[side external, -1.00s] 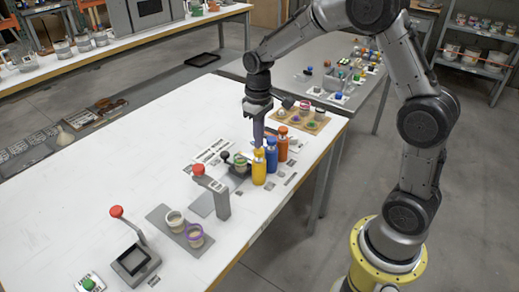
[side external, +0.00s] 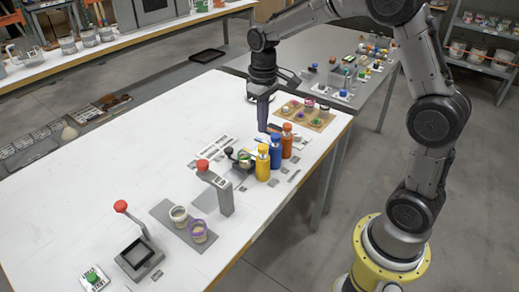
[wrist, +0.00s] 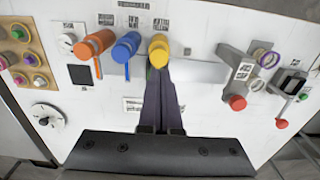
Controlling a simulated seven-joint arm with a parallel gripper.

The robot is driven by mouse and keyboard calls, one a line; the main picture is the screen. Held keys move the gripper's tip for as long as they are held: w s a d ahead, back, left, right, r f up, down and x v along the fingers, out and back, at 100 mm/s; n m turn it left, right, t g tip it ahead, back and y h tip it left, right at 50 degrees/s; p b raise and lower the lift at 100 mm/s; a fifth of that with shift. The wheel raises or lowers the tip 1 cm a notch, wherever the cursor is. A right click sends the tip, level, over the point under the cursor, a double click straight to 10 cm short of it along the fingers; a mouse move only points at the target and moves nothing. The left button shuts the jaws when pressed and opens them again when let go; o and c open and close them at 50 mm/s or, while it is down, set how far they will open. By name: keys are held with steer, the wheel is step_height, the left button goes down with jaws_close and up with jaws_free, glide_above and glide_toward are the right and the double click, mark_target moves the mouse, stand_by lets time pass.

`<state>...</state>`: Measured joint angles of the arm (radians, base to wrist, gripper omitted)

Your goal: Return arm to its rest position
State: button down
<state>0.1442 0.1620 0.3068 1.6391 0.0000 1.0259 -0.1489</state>
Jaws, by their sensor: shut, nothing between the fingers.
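My gripper (side external: 263,128) is shut and empty, pointing down above the white table. In the side view its fingertips are up and left of the bottle tops; their exact height is unclear. In the wrist view the closed fingers (wrist: 160,85) reach up toward the yellow bottle (wrist: 158,52). The yellow bottle (side external: 262,165), blue bottle (side external: 276,154) and orange bottle (side external: 287,143) stand upright in a row. The blue bottle (wrist: 126,47) and orange bottle (wrist: 96,42) also show in the wrist view. My arm is bent over the table from the right.
A wooden rack (side external: 318,125) with several small jars stands beyond the bottles. A grey post with a red knob (side external: 203,164), a tray with two cups (side external: 165,210) and a red-handled press (side external: 140,257) stand nearer. The table's left part is clear.

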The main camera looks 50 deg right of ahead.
steer(key=s+a+r+t, duration=0.4)
steer(key=s+r, duration=0.5)
steer(key=r, duration=0.3)
steer(key=s+a+f, duration=0.1)
steer(key=s+f, duration=0.1)
steer(key=s, duration=0.5)
steer(key=s+f+t, duration=0.1)
steer(key=s, duration=0.6)
steer(key=shift+s+a+f+t, duration=0.3)
steer(key=shift+s+a+f, duration=0.05)
steer(key=shift+a+f, duration=0.05)
